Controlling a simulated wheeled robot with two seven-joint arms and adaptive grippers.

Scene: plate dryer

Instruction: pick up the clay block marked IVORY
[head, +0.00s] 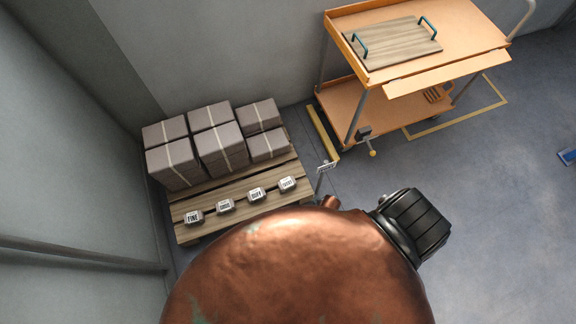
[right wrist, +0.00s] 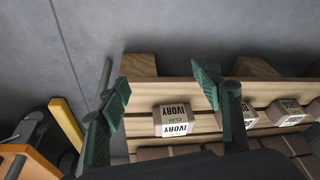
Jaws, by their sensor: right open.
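The clay block marked IVORY (right wrist: 173,120) rests on the slats of a wooden pallet (right wrist: 255,92) in the right wrist view. My right gripper (right wrist: 163,88) is open and empty, and in that view the block shows between its two green fingers. I see no contact between them. In the head view the block appears to be the rightmost (head: 287,184) in a row of small blocks, with its label too small to read surely. My left gripper is not in view.
Other blocks stand in the row, one marked FINE (head: 194,218) and one apparently BUFF (head: 256,195). Strapped grey boxes (head: 220,148) are stacked behind. An orange cart (head: 465,38) holding a board (head: 395,44) stands at right. A large copper shape hides the lower middle.

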